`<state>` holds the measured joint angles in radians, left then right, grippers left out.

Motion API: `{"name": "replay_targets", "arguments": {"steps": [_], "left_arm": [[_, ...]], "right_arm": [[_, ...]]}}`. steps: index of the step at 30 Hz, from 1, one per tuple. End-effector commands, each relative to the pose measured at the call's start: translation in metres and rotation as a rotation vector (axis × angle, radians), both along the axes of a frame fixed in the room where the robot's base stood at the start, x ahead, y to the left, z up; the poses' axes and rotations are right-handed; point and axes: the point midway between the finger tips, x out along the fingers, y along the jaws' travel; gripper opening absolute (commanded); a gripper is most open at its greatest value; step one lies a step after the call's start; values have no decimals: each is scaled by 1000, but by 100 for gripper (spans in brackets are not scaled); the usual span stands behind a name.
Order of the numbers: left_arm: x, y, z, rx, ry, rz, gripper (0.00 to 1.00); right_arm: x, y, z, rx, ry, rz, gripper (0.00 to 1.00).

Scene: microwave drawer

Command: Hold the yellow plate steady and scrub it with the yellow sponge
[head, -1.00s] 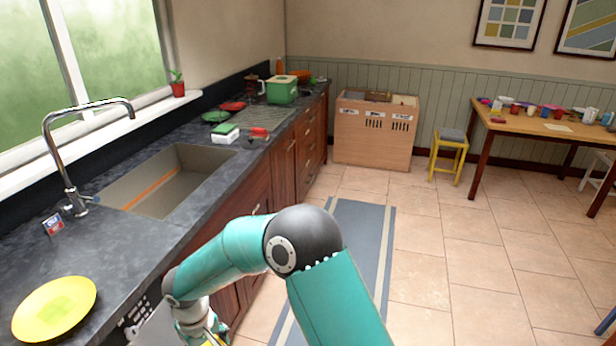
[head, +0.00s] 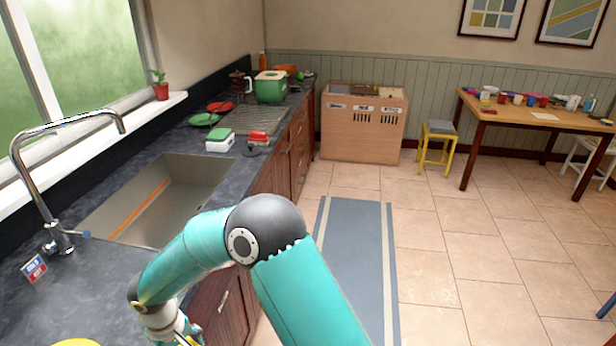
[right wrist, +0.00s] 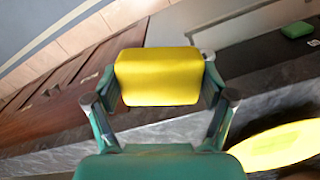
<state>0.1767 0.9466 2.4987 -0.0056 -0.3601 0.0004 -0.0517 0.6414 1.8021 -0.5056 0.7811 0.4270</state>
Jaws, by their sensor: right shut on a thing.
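The yellow sponge (right wrist: 157,77) is held between the fingers of my right gripper (right wrist: 160,82) in the right wrist view. The gripper is shut on it, and the sponge is clear of the plate. The yellow plate (right wrist: 282,147) lies on the dark counter at the right of that view, partly cut off by the frame edge. In the head view only a thin rim of the plate (head: 76,343) shows at the bottom edge. My right gripper there is at the bottom edge, mostly cut off, beside the counter front. My left gripper is not seen.
A sink (head: 165,195) with a tall faucet (head: 58,190) is set in the counter (head: 95,290). A small card (head: 34,269) stands near the faucet.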

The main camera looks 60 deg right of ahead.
Motion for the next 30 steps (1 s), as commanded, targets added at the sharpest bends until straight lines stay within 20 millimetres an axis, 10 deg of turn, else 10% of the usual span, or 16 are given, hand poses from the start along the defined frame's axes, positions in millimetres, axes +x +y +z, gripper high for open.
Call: {"name": "replay_targets", "arguments": {"steps": [6,15,28,30], "left_arm": [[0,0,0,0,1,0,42],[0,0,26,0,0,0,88],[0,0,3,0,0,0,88],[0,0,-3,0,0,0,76]], "right_arm": [[0,-2,0,0,1,-4,54],[0,-2,26,0,1,-5,54],[0,-3,5,0,2,-3,54],[0,-4,-2,0,1,-2,54]]}}
